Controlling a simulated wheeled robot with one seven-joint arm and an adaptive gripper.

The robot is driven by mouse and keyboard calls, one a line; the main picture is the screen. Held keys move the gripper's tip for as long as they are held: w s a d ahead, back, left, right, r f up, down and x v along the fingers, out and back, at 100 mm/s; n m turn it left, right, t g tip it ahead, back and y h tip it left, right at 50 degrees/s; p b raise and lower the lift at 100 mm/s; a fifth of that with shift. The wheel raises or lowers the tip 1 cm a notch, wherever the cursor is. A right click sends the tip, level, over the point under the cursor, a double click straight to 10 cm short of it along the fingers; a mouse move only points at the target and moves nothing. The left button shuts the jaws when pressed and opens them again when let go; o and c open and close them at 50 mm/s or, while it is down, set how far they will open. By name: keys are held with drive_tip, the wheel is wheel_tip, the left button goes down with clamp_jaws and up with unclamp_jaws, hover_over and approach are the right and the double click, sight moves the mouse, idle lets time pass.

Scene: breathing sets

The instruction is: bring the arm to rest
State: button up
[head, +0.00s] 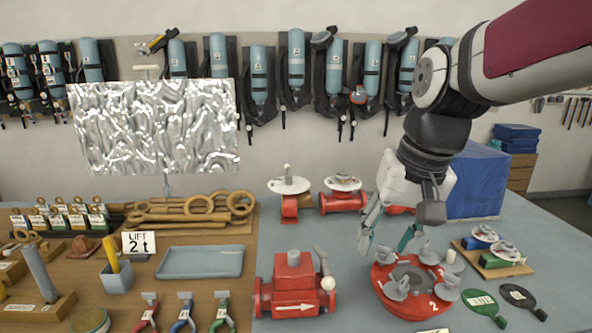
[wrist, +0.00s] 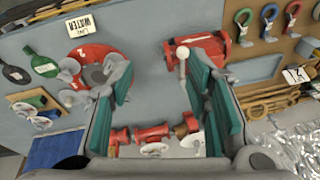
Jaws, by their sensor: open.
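My gripper (head: 388,238) hangs from the arm at the right of the head view, fingers pointing down, above the table. Its fingers are apart, with nothing between them that I can see held. In the wrist view my gripper (wrist: 165,105) shows two teal-lined fingers spread wide over the grey table. A red round flange (head: 412,290) with several grey clamps lies just below and to the right of the fingers. A red valve body (head: 294,287) with a white arrow stands to the left. Whether a fingertip touches the flange cannot be told.
Red valves with white handwheels (head: 288,187) stand behind. A blue box (head: 478,182) is at the back right. A wooden block (head: 492,258) with small valves and paddle tags (head: 484,306) lie right. A blue-grey tray (head: 200,262) and tools fill the left. Some grey table is bare.

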drive_tip(key=s+d+f+n+t+h, duration=0.1)
drive_tip(key=s+d+t, duration=0.2)
drive_tip(key=s, duration=1)
drive_tip(key=shift+s+d, duration=0.2)
drive_tip(key=shift+d, duration=0.6)
